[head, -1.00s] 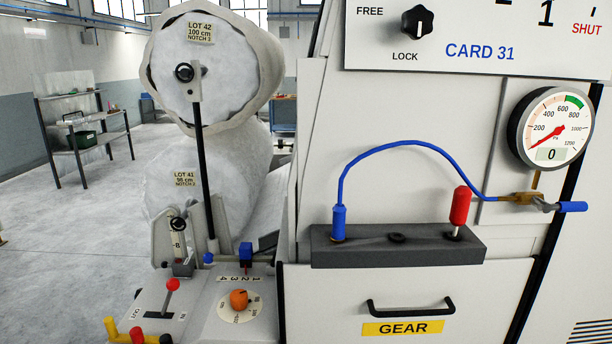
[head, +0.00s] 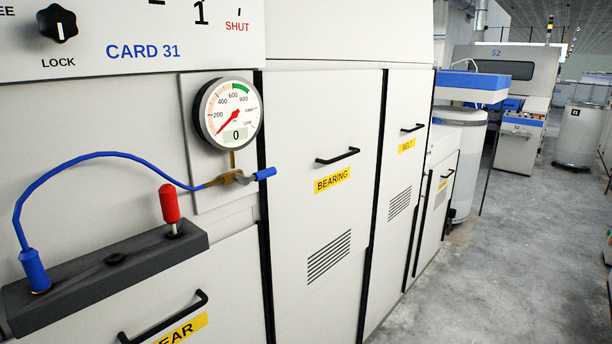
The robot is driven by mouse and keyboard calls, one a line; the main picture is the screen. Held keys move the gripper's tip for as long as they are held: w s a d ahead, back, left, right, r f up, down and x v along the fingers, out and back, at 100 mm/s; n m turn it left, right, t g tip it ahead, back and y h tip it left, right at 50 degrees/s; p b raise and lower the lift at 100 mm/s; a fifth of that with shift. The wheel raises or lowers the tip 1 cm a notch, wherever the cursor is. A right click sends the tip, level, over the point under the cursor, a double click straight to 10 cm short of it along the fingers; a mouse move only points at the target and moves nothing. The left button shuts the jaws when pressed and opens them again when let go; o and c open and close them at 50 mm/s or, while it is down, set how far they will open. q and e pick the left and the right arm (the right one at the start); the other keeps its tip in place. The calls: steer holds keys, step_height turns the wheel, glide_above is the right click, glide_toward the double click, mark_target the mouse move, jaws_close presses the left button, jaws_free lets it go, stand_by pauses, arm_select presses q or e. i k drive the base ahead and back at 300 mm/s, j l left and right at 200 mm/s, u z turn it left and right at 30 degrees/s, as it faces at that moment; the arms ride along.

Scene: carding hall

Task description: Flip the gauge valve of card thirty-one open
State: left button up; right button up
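In the head view, the gauge valve (head: 229,178) of card 31 is a small brass fitting under the round pressure gauge (head: 229,114). Its lever has a blue grip (head: 264,174) that points right and slightly up, roughly in line with the blue hose (head: 110,155) joining the valve from the left. The gauge needle points low, near the start of the scale, and its counter shows 0. The hose's other end has a blue plug (head: 34,270) standing in a dark block (head: 120,258). Neither of my grippers is in view.
A red-handled plug (head: 170,204) stands in the same block. A FREE/LOCK knob (head: 57,24) is at upper left, pointing to LOCK. Doors marked BEARING (head: 325,190) and BELT (head: 398,170) are shut. An open grey floor aisle (head: 480,270) runs along the right.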

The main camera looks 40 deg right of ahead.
mark_target(242, 180)
steer(key=z, duration=0.85)
